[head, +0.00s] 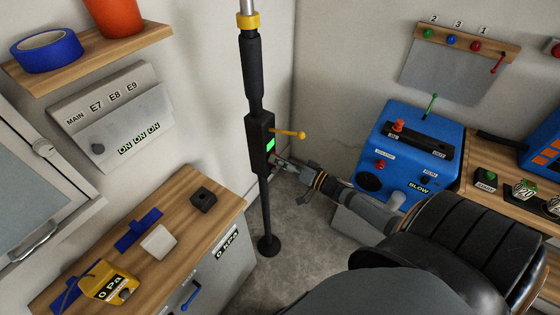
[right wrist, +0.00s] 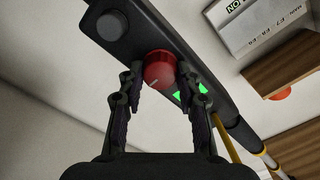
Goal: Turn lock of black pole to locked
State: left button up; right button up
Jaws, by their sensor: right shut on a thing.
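The black pole (head: 252,75) stands upright on the floor near the room's corner. Its box-shaped housing (head: 257,130) carries a green lit mark (head: 270,144) and a yellow lever (head: 288,133) pointing right. My right gripper (head: 276,162) is at the housing's lower right side. In the right wrist view, the two fingers of my right gripper (right wrist: 162,80) are closed around a round red knob (right wrist: 158,68) with a short pale line on its face. Green arrow marks (right wrist: 185,94) show beside the knob, and a dark round knob (right wrist: 110,24) farther along the housing. My left gripper is out of view.
A wooden counter (head: 90,244) with a yellow gauge (head: 108,284) and a black block (head: 203,199) lies left of the pole. A blue machine (head: 408,150) stands right, behind my right arm.

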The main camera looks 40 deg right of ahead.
jog(key=o, duration=1.1)
jog(key=shift+o, duration=0.2)
jog(key=v, duration=1.2)
jog(key=shift+f, duration=0.1)
jog(key=s+d+f+g+h, duration=0.2)
jog(key=s+d+f+h, duration=0.1)
jog(key=f, duration=0.5)
jog(key=s+d+f+g+h, duration=0.2)
jog(key=s+d+f+h, duration=0.1)
jog(key=f, duration=0.5)
jog(key=s+d+f+g+h, duration=0.2)
jog(key=s+d+f+h, duration=0.1)
jog(key=f, duration=0.6)
jog(key=s+a+f+n+g, duration=0.2)
jog(key=s+a+f+g, duration=0.2)
jog(key=s+f, duration=0.5)
jog(key=s+a+f+n+g+y, duration=0.1)
jog(key=s+a+f+n+g, duration=0.2)
jog(key=s+a+f, duration=0.7)
jog(key=s+a+g, duration=0.2)
jog(key=a, duration=0.2)
jog(key=shift+f, duration=0.4)
